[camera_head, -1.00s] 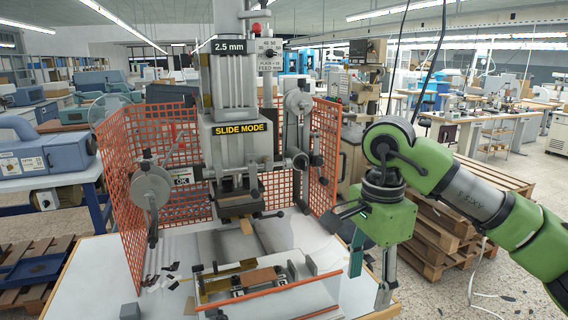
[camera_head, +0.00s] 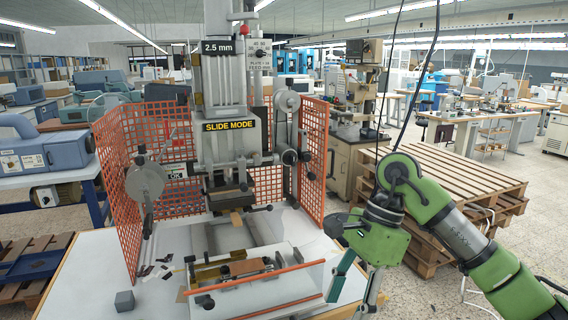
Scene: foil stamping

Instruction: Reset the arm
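My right arm comes in from the right, green and grey. Its gripper (camera_head: 352,284) points down at the right front edge of the white worktable, beside the stamping fixture. Its two fingers stand apart with nothing between them. The stamping press (camera_head: 226,130) stands upright on the table, with a yellow "SLIDE MODE" label on its body. In front of it lies the fixture (camera_head: 262,285) with orange rails and a brown piece (camera_head: 246,267) on it. My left gripper does not show.
An orange mesh guard (camera_head: 128,185) stands around the press. A small grey cube (camera_head: 125,301) sits at the table's front left, near dark scraps (camera_head: 150,271). Wooden pallets (camera_head: 455,185) are stacked behind my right arm. A blue-grey machine (camera_head: 45,150) stands at the left.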

